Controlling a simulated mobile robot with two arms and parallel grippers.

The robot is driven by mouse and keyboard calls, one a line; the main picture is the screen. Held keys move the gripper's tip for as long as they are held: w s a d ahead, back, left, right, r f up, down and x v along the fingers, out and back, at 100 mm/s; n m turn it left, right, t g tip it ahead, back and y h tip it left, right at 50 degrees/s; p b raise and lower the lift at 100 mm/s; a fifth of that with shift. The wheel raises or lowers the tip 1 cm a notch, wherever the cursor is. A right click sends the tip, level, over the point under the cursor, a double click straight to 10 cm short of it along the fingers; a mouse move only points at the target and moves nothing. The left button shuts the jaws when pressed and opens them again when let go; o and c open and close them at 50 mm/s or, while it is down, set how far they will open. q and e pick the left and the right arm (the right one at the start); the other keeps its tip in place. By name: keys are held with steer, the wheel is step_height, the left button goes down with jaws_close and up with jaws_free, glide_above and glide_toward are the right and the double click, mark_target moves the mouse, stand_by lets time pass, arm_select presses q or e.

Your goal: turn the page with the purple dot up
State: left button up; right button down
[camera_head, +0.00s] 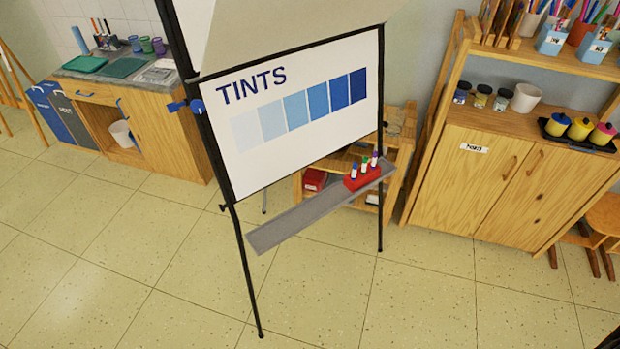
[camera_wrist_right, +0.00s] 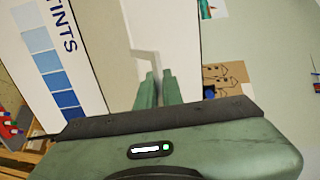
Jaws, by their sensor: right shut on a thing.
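The flip chart shows a white page with the word TINTS and a row of blue squares (camera_head: 305,105). Above it a cream sheet (camera_head: 285,22) is raised and covers the top of that page. No purple dot shows in either view. In the right wrist view my right gripper (camera_wrist_right: 157,85) has its green fingers close together at a pale strip (camera_wrist_right: 146,55) by the raised sheet (camera_wrist_right: 106,50). The TINTS page (camera_wrist_right: 72,22) shows at the left there. My left gripper is not in view.
The easel's grey tray (camera_head: 295,222) carries a red holder (camera_head: 360,181) with markers. A wooden cabinet (camera_head: 490,190) with jars stands at the right. A sink counter (camera_head: 165,125) stands at the left. The tiled floor (camera_head: 110,265) in front is clear.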

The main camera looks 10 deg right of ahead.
steer(key=shift+w+a+r, duration=0.4)
steer(key=shift+w+r, duration=0.4)
steer(key=shift+w+a+r, duration=0.35)
steer(key=shift+w+r, duration=0.4)
steer(key=shift+w, duration=0.05)
steer(key=w+a+r, duration=0.3)
steer(key=w+r, duration=0.2)
steer(key=w, duration=0.2)
steer(key=shift+w+a, duration=0.15)
steer(key=shift+a, duration=0.15)
steer(key=shift+d, duration=0.1)
